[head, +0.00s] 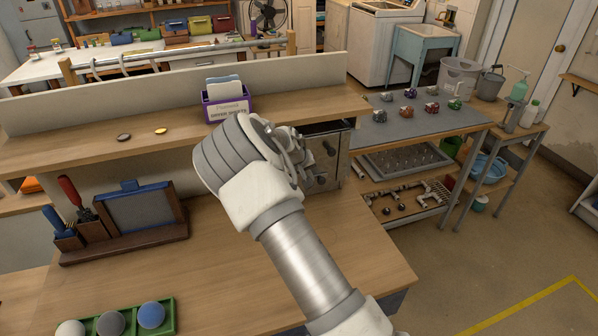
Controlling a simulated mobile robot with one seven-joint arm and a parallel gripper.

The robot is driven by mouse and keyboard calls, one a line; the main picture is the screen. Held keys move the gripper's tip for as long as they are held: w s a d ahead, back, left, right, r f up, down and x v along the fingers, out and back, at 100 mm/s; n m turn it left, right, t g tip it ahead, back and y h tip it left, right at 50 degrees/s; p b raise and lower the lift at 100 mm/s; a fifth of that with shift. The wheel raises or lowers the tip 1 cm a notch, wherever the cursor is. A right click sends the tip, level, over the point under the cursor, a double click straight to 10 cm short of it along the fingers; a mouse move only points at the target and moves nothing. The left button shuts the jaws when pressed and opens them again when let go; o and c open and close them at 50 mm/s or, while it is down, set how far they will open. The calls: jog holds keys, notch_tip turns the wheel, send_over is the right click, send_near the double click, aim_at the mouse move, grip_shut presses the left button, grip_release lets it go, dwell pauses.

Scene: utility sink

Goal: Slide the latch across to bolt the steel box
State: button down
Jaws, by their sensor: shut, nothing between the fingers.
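The steel box (342,150) stands on the workbench, under the right end of the raised wooden shelf. Its left part is hidden behind my arm. Dark fittings show on its front, among them a knob-like piece that may be the latch (328,149). I cannot tell how far across the latch is. My gripper (297,156) is in front of the box's left side, close to the fittings. Its fingers are shut and largely hidden by my wrist. I cannot tell whether they touch the box or the latch.
A purple card holder (228,104) stands on the shelf (60,150) above. A framed board with tool holders (135,212) is at the left. A green tray of balls (173,318) is at the front left. The bench (215,262) between is clear.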

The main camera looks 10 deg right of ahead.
aim_at(320, 179)
jog(key=shift+w+d+f, duration=0.1)
jog(key=shift+d+f, duration=0.1)
jog(key=shift+d, duration=0.4)
jog(key=shift+d, duration=0.1)
jog(key=shift+w+d+f, duration=0.1)
jog(key=shift+d, duration=0.2)
jog(key=d, duration=0.1)
jog(key=d+b, duration=0.1)
jog(key=shift+w+d, duration=0.25)
jog(key=shift+d, duration=0.15)
jog(key=shift+a+r, duration=0.1)
jog(key=shift+r, duration=0.1)
